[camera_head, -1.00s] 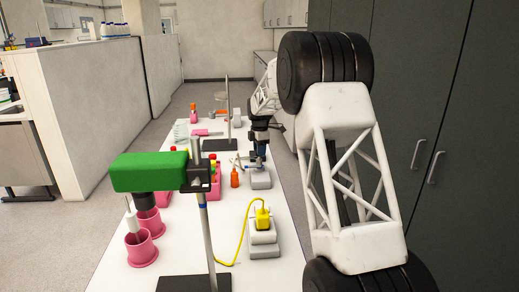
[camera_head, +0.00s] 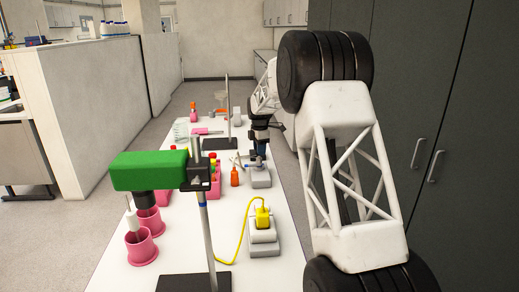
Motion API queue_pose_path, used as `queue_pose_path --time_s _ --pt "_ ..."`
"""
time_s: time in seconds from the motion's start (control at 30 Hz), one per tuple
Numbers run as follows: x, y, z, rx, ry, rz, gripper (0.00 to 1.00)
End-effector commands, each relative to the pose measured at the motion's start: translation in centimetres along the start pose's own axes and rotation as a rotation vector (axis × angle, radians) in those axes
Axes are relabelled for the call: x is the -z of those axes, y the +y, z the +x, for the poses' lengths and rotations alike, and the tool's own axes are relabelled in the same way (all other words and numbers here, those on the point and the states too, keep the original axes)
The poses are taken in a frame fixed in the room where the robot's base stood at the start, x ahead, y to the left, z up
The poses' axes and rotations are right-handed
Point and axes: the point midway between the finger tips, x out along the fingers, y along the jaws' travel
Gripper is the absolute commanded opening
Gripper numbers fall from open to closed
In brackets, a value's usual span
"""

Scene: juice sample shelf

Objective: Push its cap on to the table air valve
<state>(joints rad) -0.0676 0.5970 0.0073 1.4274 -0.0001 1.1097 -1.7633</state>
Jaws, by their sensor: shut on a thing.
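My gripper (camera_head: 259,153) is at the far right side of the white table, pointing down over a small grey block (camera_head: 261,180). The block looks like the table air valve, but its top is mostly covered by the gripper. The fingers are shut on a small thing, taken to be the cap. It is too small and too hidden to make out clearly. I cannot tell whether it touches the block or sits a little above it.
An orange bottle (camera_head: 235,177) stands just left of the block. A yellow plug (camera_head: 262,216) with a cable sits on a grey block nearer. A green device (camera_head: 150,171) on a stand, pink holders (camera_head: 141,250) and a tall rear stand (camera_head: 227,115) occupy the table.

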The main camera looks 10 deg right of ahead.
Motion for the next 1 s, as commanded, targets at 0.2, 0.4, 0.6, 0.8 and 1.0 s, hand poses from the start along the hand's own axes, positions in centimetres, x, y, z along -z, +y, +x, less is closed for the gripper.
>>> queue_pose_path --time_s 0.2,0.4,0.6,0.8,1.0 --pt "0.0 0.0 0.3 0.000 0.000 0.000 0.10" --pt "0.0 0.0 0.6 0.000 0.000 0.000 0.10" --pt "0.0 0.0 0.9 0.000 0.000 0.000 0.10" --pt "0.0 0.0 1.2 0.000 0.000 0.000 0.10" --pt "0.0 0.0 1.4 0.000 0.000 0.000 0.10"
